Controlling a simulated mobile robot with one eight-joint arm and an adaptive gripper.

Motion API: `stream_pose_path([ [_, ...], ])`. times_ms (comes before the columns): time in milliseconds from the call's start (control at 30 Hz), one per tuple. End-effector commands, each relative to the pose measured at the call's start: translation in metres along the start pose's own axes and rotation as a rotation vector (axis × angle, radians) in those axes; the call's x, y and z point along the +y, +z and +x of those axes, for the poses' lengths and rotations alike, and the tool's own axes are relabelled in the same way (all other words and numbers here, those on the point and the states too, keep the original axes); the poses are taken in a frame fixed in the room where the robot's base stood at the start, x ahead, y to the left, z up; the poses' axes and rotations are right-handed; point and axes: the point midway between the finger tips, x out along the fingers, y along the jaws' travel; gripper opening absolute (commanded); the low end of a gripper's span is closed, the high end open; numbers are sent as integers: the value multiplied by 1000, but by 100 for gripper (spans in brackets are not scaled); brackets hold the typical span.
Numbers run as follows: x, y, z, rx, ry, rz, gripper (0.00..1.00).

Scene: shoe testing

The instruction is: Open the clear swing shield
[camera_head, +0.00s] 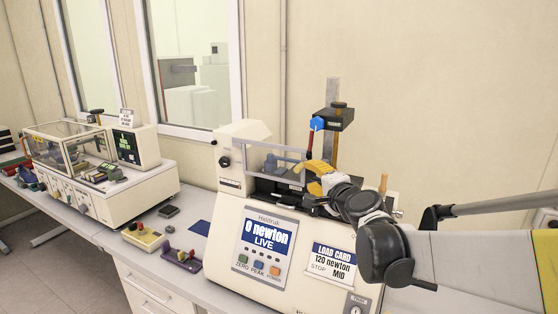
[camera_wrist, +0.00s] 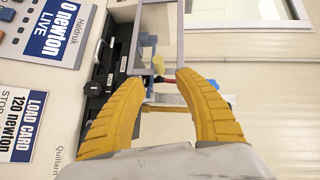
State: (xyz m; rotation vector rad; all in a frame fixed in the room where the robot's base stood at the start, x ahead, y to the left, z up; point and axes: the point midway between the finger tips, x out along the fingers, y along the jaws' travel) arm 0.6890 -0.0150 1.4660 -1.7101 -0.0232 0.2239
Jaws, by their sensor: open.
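The clear swing shield (camera_head: 270,146), a clear panel in a grey frame, stands upright over the test area of the cream Haldruk machine (camera_head: 228,225). Its grey frame (camera_wrist: 180,38) also shows at the top of the wrist view. My gripper (camera_head: 304,177) has yellow fingers, spread and empty, at the shield's right end. In the wrist view the fingertips (camera_wrist: 160,77) are close to the near edge of the frame. I cannot tell whether they touch it. Part of the shield's right end is hidden behind my fingers in the head view.
A column with a black block (camera_head: 337,119) and a blue knob (camera_head: 317,123) rises behind the shield. The machine's front has a live display (camera_head: 266,237) and a load card (camera_head: 331,265). Another tester (camera_head: 100,165) and small fixtures (camera_head: 181,259) stand on the bench to the left.

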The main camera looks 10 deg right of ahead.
Motion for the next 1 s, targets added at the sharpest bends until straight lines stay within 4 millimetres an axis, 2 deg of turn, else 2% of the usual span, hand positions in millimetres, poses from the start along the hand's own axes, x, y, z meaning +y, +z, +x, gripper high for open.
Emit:
stream_pose_path([
  [200, 1, 1, 45, -2, 0, -3, 39],
  [400, 0, 1, 78, -3, 1, -4, 39],
  [600, 1, 1, 92, -2, 1, -4, 39],
  [867, 1, 1, 93, -2, 1, -4, 39],
  [1000, 1, 1, 92, -2, 1, -4, 0],
])
